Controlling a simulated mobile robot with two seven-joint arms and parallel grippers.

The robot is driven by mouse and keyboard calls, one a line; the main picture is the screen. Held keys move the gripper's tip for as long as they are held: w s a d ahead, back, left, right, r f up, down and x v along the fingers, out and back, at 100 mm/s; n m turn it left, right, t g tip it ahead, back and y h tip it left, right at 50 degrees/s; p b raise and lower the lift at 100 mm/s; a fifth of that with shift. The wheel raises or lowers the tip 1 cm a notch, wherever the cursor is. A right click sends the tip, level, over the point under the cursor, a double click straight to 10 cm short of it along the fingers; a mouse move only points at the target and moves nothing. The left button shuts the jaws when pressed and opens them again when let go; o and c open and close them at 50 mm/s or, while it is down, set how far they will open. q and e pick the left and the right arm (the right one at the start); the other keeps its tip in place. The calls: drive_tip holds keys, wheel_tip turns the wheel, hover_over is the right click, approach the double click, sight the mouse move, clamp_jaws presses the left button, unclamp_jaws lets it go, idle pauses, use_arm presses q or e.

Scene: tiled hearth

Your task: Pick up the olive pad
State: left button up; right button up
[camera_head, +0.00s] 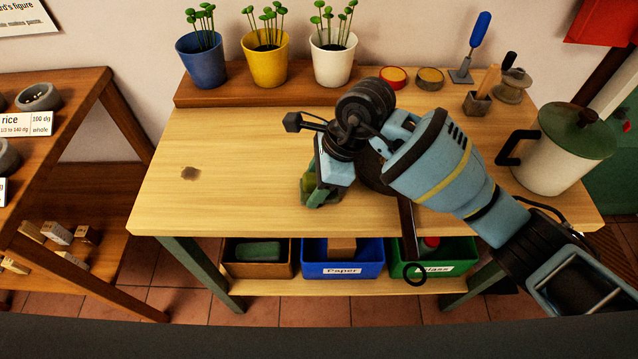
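My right gripper (322,196) points down at the middle of the wooden table, its fingertips low over or at the tabletop. A small olive-green piece, which looks like the olive pad (308,185), shows at the left side of its fingers. The fingers and wrist hide much of it, and I cannot tell whether they are closed on it. A dark green block (258,250) lies in the brown bin (258,270) under the table. My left gripper is not in view.
A blue pot (203,65), yellow pot (265,62) and white pot (332,62) with seedlings stand at the back. A lidded white pot (560,160) stands at right. A dark pan (405,215) lies partly under my arm.

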drive_tip(key=c, duration=0.3)
wheel_tip(320, 180, up, 10)
drive_tip(key=shift+r, duration=0.1)
idle(0.4)
drive_tip(key=o, duration=0.4)
drive_tip(key=shift+c, duration=1.5)
